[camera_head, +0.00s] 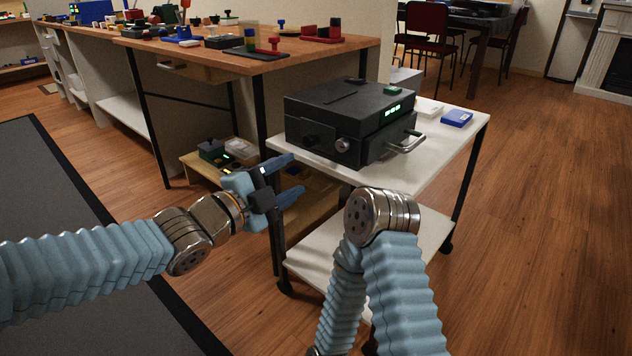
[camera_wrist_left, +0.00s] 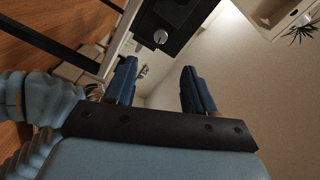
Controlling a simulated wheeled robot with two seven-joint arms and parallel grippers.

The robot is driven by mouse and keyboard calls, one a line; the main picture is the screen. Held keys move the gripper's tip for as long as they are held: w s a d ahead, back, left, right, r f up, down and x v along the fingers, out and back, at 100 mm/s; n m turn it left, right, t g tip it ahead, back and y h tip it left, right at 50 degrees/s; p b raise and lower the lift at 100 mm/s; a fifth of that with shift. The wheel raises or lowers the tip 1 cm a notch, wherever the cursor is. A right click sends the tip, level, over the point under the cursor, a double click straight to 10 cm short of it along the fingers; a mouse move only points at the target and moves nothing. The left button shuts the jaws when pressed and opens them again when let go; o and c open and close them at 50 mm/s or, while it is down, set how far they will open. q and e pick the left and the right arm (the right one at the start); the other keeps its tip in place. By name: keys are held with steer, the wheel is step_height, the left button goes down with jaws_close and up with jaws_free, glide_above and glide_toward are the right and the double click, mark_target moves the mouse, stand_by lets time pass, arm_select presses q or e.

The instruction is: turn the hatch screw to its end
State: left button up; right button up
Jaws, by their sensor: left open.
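A black box-shaped device (camera_head: 345,120) stands on the white cart. On its front are a round silver knob (camera_head: 343,144), which may be the hatch screw, a small dark block and a silver bar handle (camera_head: 406,143). The knob also shows in the left wrist view (camera_wrist_left: 161,37), beyond the fingers. My left gripper (camera_head: 290,180) is open and empty, in front of the cart and left of and below the knob, apart from it. Its two blue fingers also show in the left wrist view (camera_wrist_left: 158,88). My right arm is folded in front of the cart; its gripper is not visible.
The white cart (camera_head: 462,143) has a lower shelf and black legs. A blue box (camera_head: 457,118) lies on its right side. A wooden workbench (camera_head: 220,62) with several coloured parts stands at left. A low wooden shelf with parts sits behind my left gripper. Floor at right is clear.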

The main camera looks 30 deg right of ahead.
mark_target(339, 147)
arm_select(q)
steer(key=x, duration=1.3)
steer(key=shift+d+r+p, duration=0.15)
steer(key=shift+d+p, duration=0.2)
steer(key=shift+d, duration=0.05)
steer(key=shift+c, duration=0.4)
jaws_close()
